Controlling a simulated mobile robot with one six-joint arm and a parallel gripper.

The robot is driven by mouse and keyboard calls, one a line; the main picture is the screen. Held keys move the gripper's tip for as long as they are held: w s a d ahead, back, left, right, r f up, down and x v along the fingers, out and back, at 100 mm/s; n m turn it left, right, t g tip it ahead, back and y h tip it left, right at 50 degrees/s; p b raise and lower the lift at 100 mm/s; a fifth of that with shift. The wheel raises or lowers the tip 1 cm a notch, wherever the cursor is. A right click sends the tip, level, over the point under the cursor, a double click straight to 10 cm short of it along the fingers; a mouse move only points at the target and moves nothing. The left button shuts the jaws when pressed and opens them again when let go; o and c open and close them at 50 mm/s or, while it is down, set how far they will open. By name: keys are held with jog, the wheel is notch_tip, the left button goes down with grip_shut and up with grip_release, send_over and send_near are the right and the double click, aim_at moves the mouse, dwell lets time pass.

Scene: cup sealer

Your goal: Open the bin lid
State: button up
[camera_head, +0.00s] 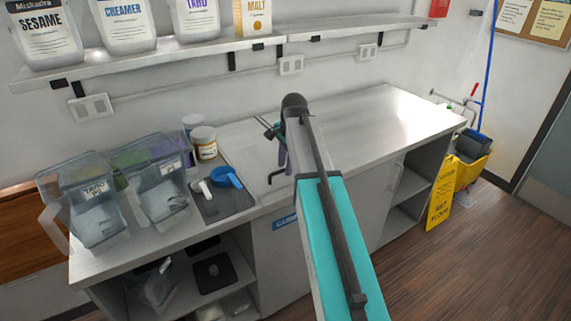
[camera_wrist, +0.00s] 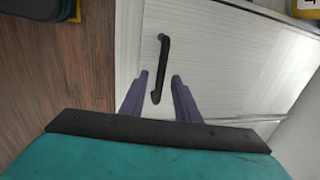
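A pale, brushed panel with a black bar handle (camera_wrist: 163,55) fills the middle of the wrist view. It appears to be the bin lid (camera_wrist: 215,60), lying flat and shut in the counter. In the head view the handle (camera_head: 272,178) shows as a small dark bar beside my arm. My gripper (camera_wrist: 160,76) has purple fingers, spread apart, with the handle's near part showing between them. The fingers look empty, and I cannot tell how far above the handle they are. In the head view my gripper (camera_head: 281,150) is mostly hidden behind my teal arm.
Clear tubs (camera_head: 90,215) stand on the counter's left end. A dark mat (camera_head: 225,205) holds a blue scoop (camera_head: 226,177) and a white scoop. Jars (camera_head: 205,143) stand behind. The counter (camera_head: 370,115) is clear at right. A yellow wet-floor sign (camera_head: 441,190) stands on the floor.

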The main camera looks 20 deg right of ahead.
jog(key=shift+f, duration=0.1)
grip_shut()
jog(key=shift+w, duration=0.2)
